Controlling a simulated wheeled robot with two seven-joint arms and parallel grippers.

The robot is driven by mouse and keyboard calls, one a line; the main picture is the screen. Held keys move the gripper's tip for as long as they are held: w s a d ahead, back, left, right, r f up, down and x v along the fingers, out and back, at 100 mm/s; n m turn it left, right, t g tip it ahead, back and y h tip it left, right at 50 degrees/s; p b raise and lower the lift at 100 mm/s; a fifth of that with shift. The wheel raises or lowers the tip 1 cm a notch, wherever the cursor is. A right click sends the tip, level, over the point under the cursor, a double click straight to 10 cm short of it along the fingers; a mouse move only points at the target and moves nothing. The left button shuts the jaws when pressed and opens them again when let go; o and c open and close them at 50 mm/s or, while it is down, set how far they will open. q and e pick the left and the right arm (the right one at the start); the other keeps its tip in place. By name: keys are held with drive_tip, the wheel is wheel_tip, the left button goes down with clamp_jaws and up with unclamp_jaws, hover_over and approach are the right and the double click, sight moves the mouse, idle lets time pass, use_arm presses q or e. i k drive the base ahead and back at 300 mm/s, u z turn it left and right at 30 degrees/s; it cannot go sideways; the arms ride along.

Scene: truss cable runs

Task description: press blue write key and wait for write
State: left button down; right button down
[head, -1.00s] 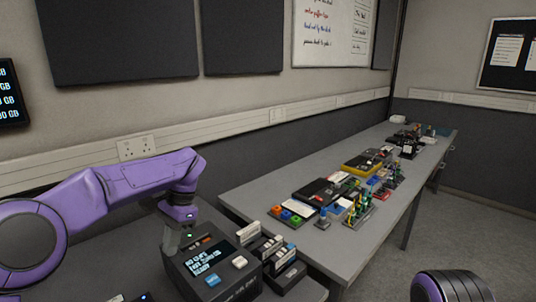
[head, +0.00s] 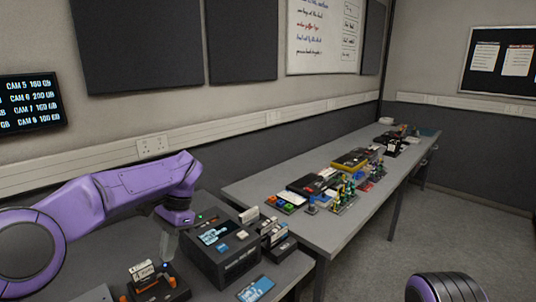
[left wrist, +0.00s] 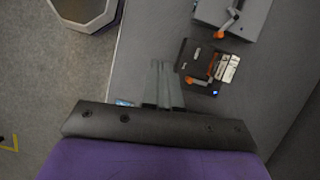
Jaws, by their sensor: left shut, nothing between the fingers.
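A dark box-shaped device (head: 240,265) stands on the near desk in the head view. Its sloped top has a display (head: 211,235) with pale blue content too small to read. A blue key (head: 221,248) sits below the display, and a white key (head: 242,235) is to its right. My left gripper (head: 167,248) points down just left of the device, apart from the blue key. In the left wrist view, its fingers (left wrist: 159,68) are together and empty over the grey desk. My right gripper is out of view.
A small dark unit with orange parts (head: 155,278) stands left of the device; it also shows in the left wrist view (left wrist: 198,62). White-labelled blocks (head: 272,232) stand right of the device. A blue card (head: 256,289) lies in front. A long bench (head: 330,235) holds many parts.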

sight(222, 247)
drive_tip(key=k, duration=0.9)
